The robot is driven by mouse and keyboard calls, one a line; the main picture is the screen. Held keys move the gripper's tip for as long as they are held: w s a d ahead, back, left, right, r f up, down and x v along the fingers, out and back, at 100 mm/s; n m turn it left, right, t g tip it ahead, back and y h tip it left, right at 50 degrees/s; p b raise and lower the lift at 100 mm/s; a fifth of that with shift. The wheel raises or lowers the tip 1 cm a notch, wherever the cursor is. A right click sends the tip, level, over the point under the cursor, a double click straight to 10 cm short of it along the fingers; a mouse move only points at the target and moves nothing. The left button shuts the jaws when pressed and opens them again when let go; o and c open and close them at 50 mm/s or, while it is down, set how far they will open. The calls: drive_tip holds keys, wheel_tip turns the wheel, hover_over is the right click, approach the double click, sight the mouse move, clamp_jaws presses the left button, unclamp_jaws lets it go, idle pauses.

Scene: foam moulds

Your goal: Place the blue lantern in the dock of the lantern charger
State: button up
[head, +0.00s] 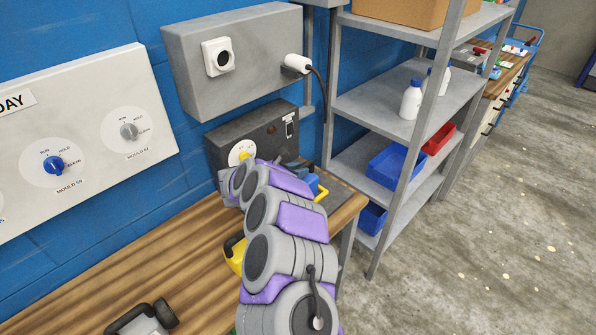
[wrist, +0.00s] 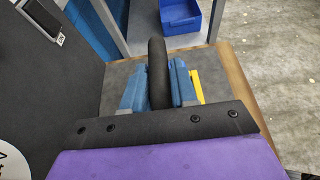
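The blue lantern (head: 308,183) is at the end of my arm in the head view, partly hidden by it. In the wrist view its black handle (wrist: 157,70) rises in the middle, with blue parts close on both sides. My gripper (wrist: 158,98) appears shut on this handle; the fingertips are hard to make out. The lantern charger (head: 262,130) is a dark box with a round dial, against the wall. The lantern is in front of it, over a grey plate (head: 340,192). A yellow part shows beside the lantern.
A yellow lantern (head: 234,258) stands on the wooden bench (head: 165,262) left of my arm, and a grey one (head: 143,322) is nearer. A grey socket box (head: 235,60) hangs above the charger. Metal shelves (head: 400,110) with blue bins stand to the right.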

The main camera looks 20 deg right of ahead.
drive_tip(key=o, duration=0.3)
drive_tip(key=shift+a, duration=0.8)
drive_tip(key=shift+o, duration=0.9)
drive_tip(key=shift+a+r, duration=0.1)
drive_tip(key=shift+d, duration=0.55)
drive_tip(key=p+v, duration=0.1)
drive_tip(key=v, duration=1)
drive_tip(key=shift+a, duration=0.3)
drive_tip(key=shift+s+a+r, duration=0.15)
drive_tip(key=shift+a, duration=0.35)
